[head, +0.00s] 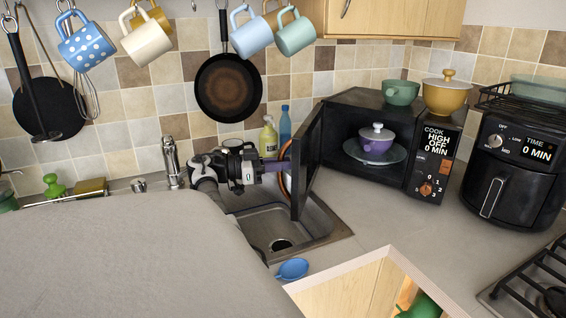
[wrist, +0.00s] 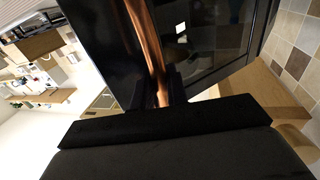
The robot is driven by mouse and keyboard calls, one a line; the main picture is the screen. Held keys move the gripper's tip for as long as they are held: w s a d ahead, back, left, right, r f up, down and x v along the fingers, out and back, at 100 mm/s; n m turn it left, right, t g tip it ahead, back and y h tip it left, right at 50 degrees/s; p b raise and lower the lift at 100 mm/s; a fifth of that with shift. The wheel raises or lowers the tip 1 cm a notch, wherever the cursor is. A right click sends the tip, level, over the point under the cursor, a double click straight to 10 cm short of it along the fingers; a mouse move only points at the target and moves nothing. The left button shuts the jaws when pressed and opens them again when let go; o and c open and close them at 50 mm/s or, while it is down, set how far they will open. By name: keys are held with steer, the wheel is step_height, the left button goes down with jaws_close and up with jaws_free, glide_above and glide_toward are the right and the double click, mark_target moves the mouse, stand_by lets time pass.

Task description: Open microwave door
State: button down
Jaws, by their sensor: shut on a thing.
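The black microwave (head: 345,125) stands on the counter in the head view. Its door (head: 307,160) is swung wide open to the left, over the sink, and the inside shows. My gripper (head: 283,166) is at the outer side of the door, shut on the copper-coloured door handle (head: 286,178). In the wrist view the handle (wrist: 147,45) runs between the fingers (wrist: 158,92), with the dark door (wrist: 215,45) beside it. The fingertips are partly hidden in the head view.
A green bowl (head: 400,92) and a yellow pot (head: 446,95) stand on the microwave. An air fryer (head: 512,165) is to the right. Bottles (head: 269,137) stand behind the door. The sink (head: 285,228) lies below it, with a blue spoon-like item (head: 292,269) near its front.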

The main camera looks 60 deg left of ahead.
steer(key=shift+w+r, duration=0.15)
steer(key=shift+r, duration=0.1)
steer(key=c, duration=1.4)
jaws_free()
steer(key=shift+f, duration=0.1)
steer(key=shift+c, duration=0.2)
steer(key=shift+f, duration=0.1)
